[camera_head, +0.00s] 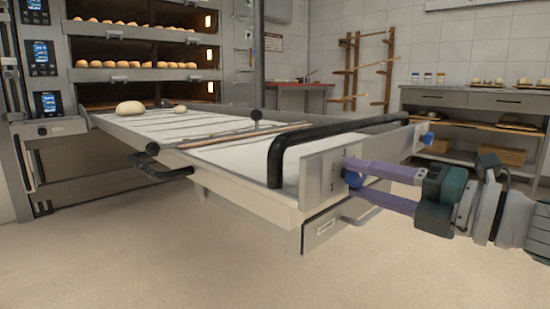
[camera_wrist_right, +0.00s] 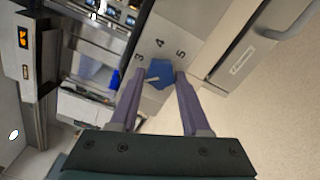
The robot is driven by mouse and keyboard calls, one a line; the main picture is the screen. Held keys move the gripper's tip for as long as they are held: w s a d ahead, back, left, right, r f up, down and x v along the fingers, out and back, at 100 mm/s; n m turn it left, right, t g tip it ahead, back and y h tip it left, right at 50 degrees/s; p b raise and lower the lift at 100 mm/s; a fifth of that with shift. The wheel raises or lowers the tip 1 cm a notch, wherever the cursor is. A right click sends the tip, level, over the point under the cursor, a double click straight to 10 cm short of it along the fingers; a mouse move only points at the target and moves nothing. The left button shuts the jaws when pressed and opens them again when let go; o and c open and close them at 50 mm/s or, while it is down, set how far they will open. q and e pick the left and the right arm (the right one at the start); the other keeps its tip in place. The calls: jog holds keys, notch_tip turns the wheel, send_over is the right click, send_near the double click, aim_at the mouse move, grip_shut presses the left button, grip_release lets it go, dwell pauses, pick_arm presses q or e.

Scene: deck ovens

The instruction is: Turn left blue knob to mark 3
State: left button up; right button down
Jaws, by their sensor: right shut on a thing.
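The left blue knob (camera_head: 354,180) sits on the pale end panel (camera_head: 318,176) of the loader table. My right gripper (camera_head: 357,178) reaches in from the right, its two purple fingers shut on this knob. In the right wrist view the blue knob (camera_wrist_right: 160,73) is between the fingertips, with marks 3, 4 and 5 printed on the panel around it. A pale pointer line on the knob points to the left in that view, just below the 3; marks further round are hidden by the finger. My left gripper is not in view.
A second blue knob (camera_head: 428,138) is further along the panel. A black handle bar (camera_head: 275,160) curves above the panel, close to my fingers. The table (camera_head: 205,125) carries two dough pieces and runs to the deck ovens (camera_head: 140,47). Floor in front is clear.

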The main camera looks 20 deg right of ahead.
jog(key=m+p, duration=0.1)
jog(key=m, duration=0.1)
jog(key=m+p, duration=0.2)
jog(key=shift+r, duration=0.3)
jog(key=shift+m+p, duration=1)
jog(key=shift+m, duration=0.8)
jog(key=shift+f, duration=0.1)
jog(key=shift+c, duration=1.8)
grip_release()
jog(key=shift+s, duration=0.1)
